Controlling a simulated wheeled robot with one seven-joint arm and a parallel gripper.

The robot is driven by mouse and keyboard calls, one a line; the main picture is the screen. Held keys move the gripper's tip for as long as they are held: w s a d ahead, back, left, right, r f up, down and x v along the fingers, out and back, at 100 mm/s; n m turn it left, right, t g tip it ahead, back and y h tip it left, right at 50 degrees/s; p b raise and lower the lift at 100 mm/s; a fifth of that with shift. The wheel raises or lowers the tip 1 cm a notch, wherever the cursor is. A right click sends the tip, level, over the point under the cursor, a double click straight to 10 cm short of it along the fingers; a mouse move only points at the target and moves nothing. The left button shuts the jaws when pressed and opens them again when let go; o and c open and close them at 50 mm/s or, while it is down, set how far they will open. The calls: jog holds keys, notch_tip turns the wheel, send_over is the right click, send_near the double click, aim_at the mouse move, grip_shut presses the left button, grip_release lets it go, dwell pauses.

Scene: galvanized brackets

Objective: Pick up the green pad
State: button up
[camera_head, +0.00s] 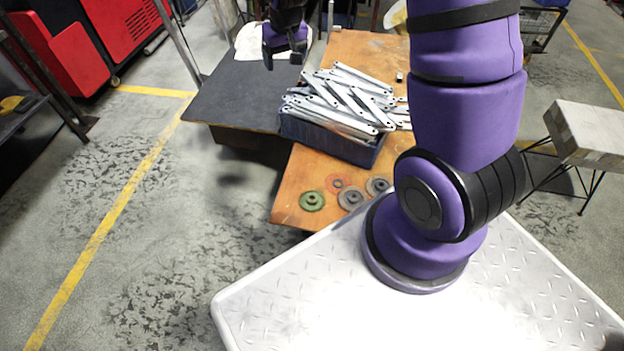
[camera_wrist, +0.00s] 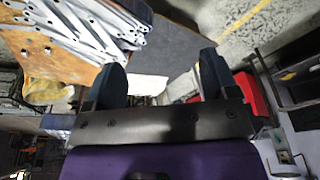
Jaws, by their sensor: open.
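The green pad (camera_head: 312,201) is a small round disc with a raised hub. It lies flat near the front left edge of the orange-brown table (camera_head: 292,188) in the head view. My gripper (camera_head: 284,62) is at the top of the head view, over the dark mat area and well beyond the pad. In the wrist view my gripper (camera_wrist: 165,82) shows two dark fingers spread apart with nothing between them. The green pad does not show in the wrist view.
Grey discs (camera_head: 351,199) and a small orange-red ring (camera_head: 334,183) lie right of the pad. A blue crate (camera_head: 330,140) heaped with galvanized brackets (camera_head: 345,98) stands behind them. A dark grey board (camera_head: 240,95) lies to the left. A white box (camera_head: 590,132) stands at right.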

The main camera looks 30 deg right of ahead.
jog(key=d+x, duration=0.1)
jog(key=x, duration=1.1)
jog(key=g, duration=0.2)
send_over(312, 198)
notch_tip(312, 198, down, 35)
jog(key=shift+m, duration=0.4)
jog(key=shift+f, duration=5.25)
jog(key=c, duration=1)
